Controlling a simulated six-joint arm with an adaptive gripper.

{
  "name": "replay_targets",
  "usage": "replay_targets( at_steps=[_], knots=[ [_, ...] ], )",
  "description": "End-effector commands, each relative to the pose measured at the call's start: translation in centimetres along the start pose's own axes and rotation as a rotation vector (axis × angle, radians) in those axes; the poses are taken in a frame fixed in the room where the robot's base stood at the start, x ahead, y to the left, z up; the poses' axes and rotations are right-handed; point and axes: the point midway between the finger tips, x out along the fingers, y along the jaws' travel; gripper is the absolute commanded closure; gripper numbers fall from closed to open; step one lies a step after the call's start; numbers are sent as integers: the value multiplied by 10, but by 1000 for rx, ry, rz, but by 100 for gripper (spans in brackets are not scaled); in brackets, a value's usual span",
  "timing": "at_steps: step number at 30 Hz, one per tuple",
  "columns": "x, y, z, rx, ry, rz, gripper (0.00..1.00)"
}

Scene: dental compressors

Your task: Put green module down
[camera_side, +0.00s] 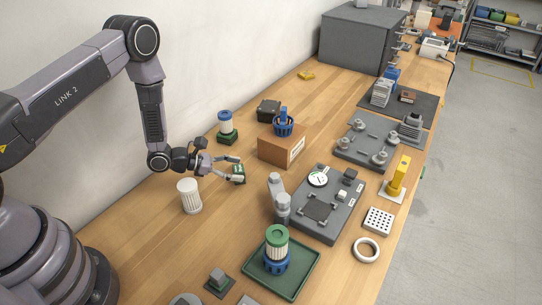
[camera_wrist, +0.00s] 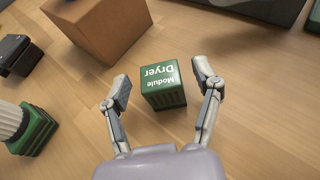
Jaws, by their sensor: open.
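The green module (camera_wrist: 163,85), a small box labelled "Dryer Module", sits on the wooden table between my open fingers in the wrist view. In the side view the green module (camera_side: 239,174) shows partly behind the fingers. My gripper (camera_wrist: 161,88) is open, with a visible gap between each fingertip and the module. In the side view my gripper (camera_side: 238,169) is low over the table, reaching to the right.
A brown box (camera_side: 285,150) with a blue holder on it stands beyond the module. A white ribbed cylinder (camera_side: 189,196) stands in front of my wrist. A green-based filter (camera_side: 227,128) stands behind. A green tray (camera_side: 304,278) lies toward the front.

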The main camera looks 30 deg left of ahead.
Motion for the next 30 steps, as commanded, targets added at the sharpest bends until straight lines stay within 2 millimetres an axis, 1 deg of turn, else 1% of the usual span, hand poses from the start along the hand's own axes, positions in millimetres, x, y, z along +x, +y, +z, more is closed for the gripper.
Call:
replay_targets(
  at_steps=[4, 5, 8, 13, 15, 18, 21, 26, 29, 30],
  knots=[
    [-2, 0, 4, 1, -1, 0, 36],
    [-5, 1, 3, 0, 0, 1, 36],
    [-19, 1, 3, -2, 0, 4, 36],
    [-57, 1, 4, -3, 0, 5, 36],
    [-60, 1, 24, 5, -4, 1, 36],
    [-67, 1, 42, 5, -2, 1, 36],
    [-73, 0, 55, 3, -2, 1, 36],
    [-78, -1, 71, 13, -6, -9, 36],
    [-82, -10, 98, 82, -29, -67, 36],
    [-86, -17, 116, 133, -45, -111, 36]
  ],
)
